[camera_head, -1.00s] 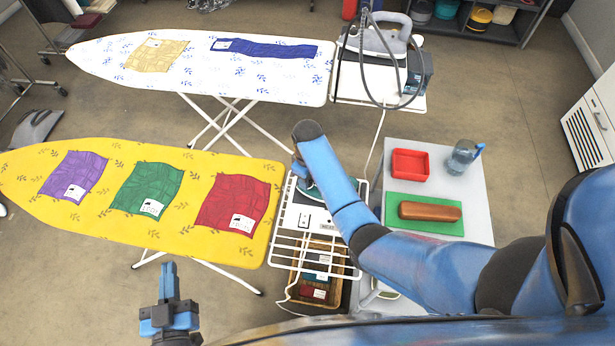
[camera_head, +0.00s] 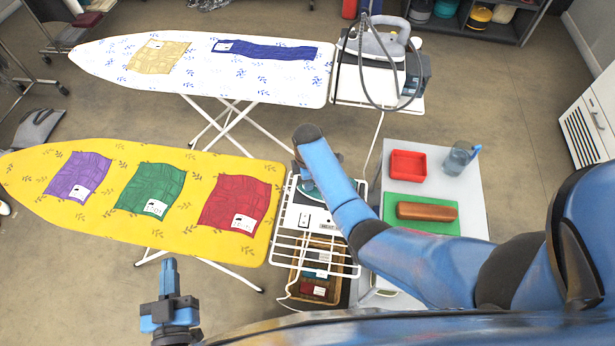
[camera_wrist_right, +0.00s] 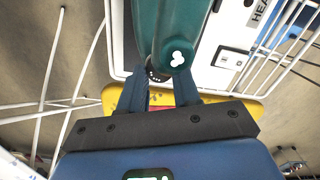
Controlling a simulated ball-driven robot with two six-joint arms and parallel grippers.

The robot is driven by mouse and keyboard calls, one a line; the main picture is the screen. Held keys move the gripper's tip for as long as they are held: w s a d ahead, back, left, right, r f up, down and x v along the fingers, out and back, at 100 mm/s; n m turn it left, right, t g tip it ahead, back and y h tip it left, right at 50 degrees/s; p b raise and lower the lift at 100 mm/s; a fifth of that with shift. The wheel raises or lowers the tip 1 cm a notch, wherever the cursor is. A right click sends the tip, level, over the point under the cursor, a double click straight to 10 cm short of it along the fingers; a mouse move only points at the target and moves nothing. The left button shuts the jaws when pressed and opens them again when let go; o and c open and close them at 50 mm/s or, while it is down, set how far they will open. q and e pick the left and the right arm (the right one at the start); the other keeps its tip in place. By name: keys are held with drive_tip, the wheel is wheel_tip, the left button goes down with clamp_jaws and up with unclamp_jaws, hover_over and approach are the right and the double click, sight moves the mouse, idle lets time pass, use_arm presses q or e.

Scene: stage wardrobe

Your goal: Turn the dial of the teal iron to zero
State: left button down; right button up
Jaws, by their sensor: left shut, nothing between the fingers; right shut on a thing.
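The teal iron (camera_head: 308,189) is on the white rest at the right end of the yellow ironing board (camera_head: 140,237), mostly hidden under my right arm in the head view. In the right wrist view its teal body (camera_wrist_right: 172,28) fills the top middle, with a white three-lobed mark on it. My right gripper (camera_wrist_right: 160,88) is shut on a small dark part with white marks at the iron's end, which looks like the dial (camera_wrist_right: 155,74). The dial's setting cannot be read. My left gripper (camera_head: 170,264) is shut and empty, in front of the yellow board.
A basket (camera_head: 318,285) with folded cloths sits below the rest. A white table (camera_head: 467,190) to the right holds a red tray, a jug and a brown block on a green mat. Behind stands a white board (camera_head: 110,60) with a grey iron (camera_head: 380,42).

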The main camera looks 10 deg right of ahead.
drive_tip(key=shift+n, duration=1.3)
drive_tip(key=o, duration=1.1)
wheel_tip(320, 180, up, 11)
drive_tip(key=shift+f+b, duration=0.1)
drive_tip(key=shift+b, duration=0.35)
